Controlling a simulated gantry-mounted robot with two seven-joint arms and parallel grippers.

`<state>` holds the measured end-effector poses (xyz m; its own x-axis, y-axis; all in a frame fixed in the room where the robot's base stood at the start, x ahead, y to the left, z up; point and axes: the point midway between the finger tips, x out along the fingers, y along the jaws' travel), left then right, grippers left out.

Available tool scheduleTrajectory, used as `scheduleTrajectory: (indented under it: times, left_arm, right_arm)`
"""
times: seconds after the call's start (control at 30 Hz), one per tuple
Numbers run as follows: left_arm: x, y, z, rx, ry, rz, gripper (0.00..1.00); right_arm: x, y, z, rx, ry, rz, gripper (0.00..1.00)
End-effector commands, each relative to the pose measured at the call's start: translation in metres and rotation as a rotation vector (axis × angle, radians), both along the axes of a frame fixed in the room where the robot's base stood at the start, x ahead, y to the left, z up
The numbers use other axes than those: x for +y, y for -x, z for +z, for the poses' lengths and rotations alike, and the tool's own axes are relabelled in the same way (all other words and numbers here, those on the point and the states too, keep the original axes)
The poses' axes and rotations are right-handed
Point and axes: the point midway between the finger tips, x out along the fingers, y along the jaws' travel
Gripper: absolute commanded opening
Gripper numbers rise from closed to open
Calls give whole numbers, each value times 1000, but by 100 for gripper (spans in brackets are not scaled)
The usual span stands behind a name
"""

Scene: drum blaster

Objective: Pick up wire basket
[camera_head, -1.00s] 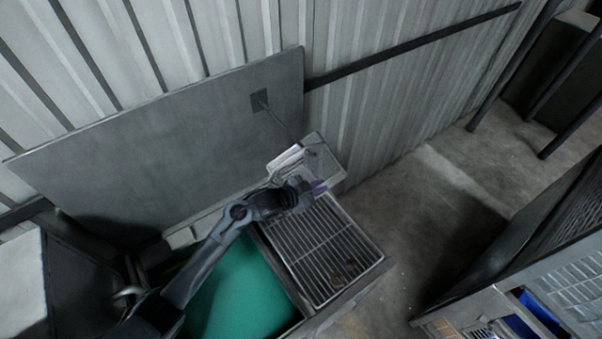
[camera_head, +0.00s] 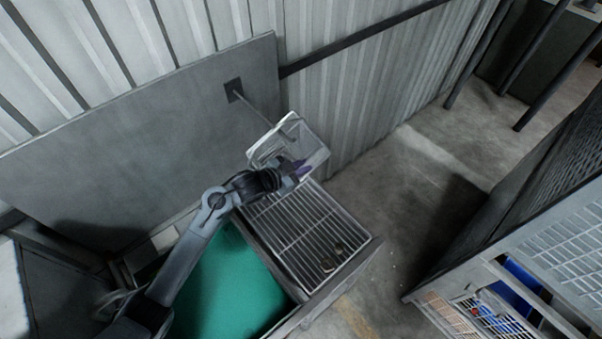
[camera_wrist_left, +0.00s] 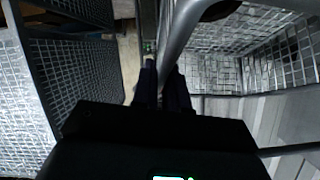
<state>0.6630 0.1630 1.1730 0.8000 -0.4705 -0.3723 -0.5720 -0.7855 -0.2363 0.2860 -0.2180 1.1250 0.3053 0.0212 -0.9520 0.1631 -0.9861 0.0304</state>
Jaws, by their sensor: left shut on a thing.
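The wire basket (camera_head: 312,150) is a pale, see-through mesh box at the far end of the grate in the head view. My left gripper (camera_head: 301,170) is shut on the near side of the basket and partly covers it. In the left wrist view, the dark fingers (camera_wrist_left: 162,84) close around a thick grey rim bar. The basket's mesh walls (camera_wrist_left: 213,72) fill the area to the right of that bar. The basket appears held above the grate's far end. My right gripper is in neither view.
A metal grate (camera_head: 305,235) covers the cabinet top beside a green surface (camera_head: 225,285). A grey panel (camera_head: 150,140) and corrugated wall stand behind. A wire cart (camera_head: 565,245) with a blue item (camera_head: 522,290) stands at right. Open concrete floor lies between.

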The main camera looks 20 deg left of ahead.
Motion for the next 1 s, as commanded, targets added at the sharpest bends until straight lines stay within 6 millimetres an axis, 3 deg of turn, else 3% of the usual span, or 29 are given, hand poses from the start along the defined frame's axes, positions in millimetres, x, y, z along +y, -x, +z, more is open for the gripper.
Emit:
scheduleTrajectory:
  times: [0.1, 0.33, 0.53, 0.77, 1.0]
  left_arm:
    - [0, -2, 19, -13, -1, 0, 0]
    - [0, -1, 41, -11, 0, 0, 0]
    - [-18, 10, 38, -10, 2, -2, 0]
    - [-52, 31, 37, -10, 4, -4, 0]
    - [-100, 61, 36, -9, 6, -3, 0]
  right_arm:
    - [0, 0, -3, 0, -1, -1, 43]
    - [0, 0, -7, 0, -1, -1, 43]
    - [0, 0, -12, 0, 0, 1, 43]
    - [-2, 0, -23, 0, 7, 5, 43]
    - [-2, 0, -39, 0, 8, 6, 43]
